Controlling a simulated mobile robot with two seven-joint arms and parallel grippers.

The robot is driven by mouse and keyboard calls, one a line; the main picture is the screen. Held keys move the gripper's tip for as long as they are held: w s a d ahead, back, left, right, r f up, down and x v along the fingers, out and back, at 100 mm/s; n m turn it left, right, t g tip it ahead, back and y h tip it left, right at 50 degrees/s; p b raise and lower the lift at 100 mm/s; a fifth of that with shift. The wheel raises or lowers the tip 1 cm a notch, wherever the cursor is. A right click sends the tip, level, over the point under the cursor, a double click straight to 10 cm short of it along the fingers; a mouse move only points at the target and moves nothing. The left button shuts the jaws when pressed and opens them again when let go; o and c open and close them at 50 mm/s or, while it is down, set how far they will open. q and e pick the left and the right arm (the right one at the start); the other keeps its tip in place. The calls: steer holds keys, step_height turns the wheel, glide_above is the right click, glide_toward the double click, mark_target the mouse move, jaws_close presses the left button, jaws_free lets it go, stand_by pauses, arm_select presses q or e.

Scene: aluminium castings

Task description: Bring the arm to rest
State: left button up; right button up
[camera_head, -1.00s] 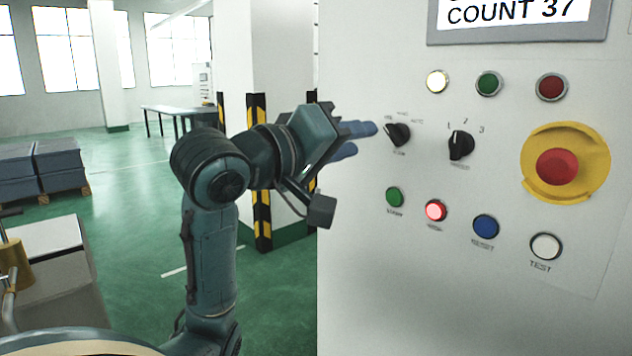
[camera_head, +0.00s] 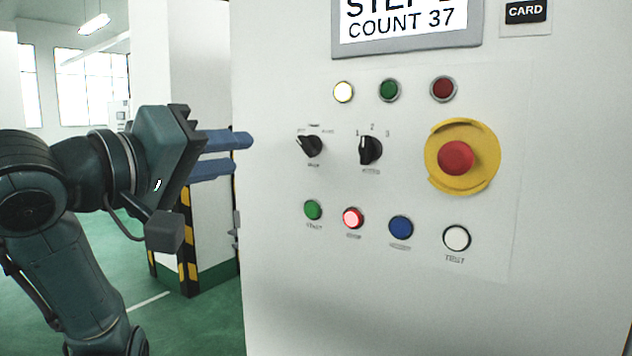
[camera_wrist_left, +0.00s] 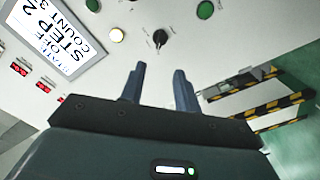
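My left arm comes in from the left in the head view. Its gripper (camera_head: 248,152) has two blue fingers pointing right, to the left of the control panel (camera_head: 480,300). The fingers are apart with nothing between them. In the left wrist view the gripper (camera_wrist_left: 160,85) also shows its two fingers spread and empty, with the panel face beyond them. The fingertips look clear of the panel's left rotary switch (camera_head: 311,146), which also shows in the wrist view (camera_wrist_left: 160,38). My right gripper is in neither view.
The panel carries a lit white lamp (camera_head: 343,92), a second rotary switch (camera_head: 370,150), a red emergency button (camera_head: 455,158), a green button (camera_head: 313,210), a lit red button (camera_head: 353,217) and a display (camera_head: 405,22). A striped pillar (camera_head: 187,240) stands behind the arm.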

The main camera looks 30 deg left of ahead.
arm_select(q)
steer(key=shift+w, duration=0.1)
